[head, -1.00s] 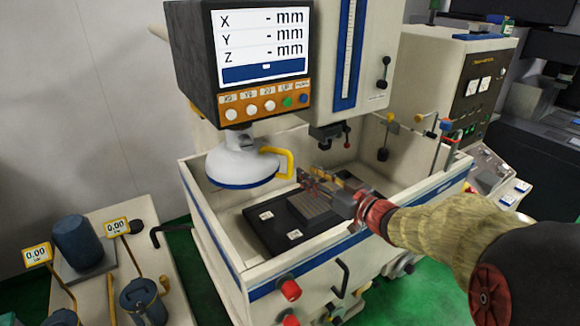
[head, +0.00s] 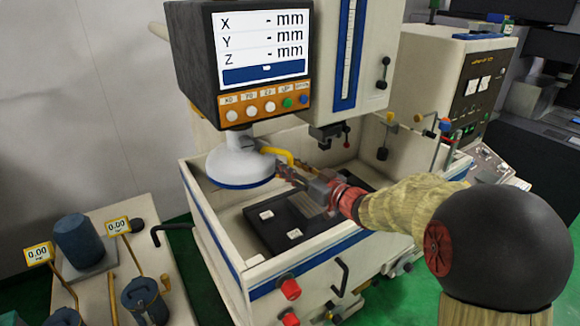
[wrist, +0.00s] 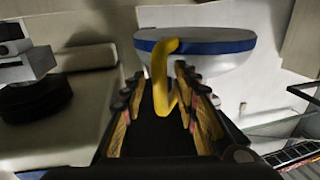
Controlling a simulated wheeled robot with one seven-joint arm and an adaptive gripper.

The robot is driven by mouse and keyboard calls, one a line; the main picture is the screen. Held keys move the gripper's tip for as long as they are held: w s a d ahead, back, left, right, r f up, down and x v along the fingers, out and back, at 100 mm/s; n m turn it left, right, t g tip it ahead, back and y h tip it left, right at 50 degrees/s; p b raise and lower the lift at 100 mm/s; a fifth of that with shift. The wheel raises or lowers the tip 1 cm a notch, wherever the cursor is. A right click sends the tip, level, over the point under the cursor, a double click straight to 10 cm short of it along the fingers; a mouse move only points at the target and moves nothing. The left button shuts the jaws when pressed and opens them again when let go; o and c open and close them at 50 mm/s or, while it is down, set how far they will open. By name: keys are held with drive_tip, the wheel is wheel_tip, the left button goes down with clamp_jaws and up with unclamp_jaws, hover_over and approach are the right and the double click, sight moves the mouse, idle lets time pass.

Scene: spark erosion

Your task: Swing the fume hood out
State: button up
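The fume hood (head: 238,168) is a white dome with a blue rim, hanging under the display box above the machine's tank. Its yellow handle (head: 277,152) sticks out on the right side. My gripper (head: 286,171) is at the handle, coming from the right. In the wrist view the hood (wrist: 205,58) is straight ahead, and the handle (wrist: 160,80) stands between my two open fingers (wrist: 163,95). A gap shows on both sides of the handle; whether a finger touches it I cannot tell.
The display box (head: 240,60) is just above the hood. The tank wall (head: 205,225) and the dark work table (head: 262,222) lie below. The machine head (head: 330,135) hangs behind my gripper. A side bench (head: 100,285) with pots stands at left.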

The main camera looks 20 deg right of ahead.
drive_tip(key=shift+c, duration=0.6)
clamp_jaws()
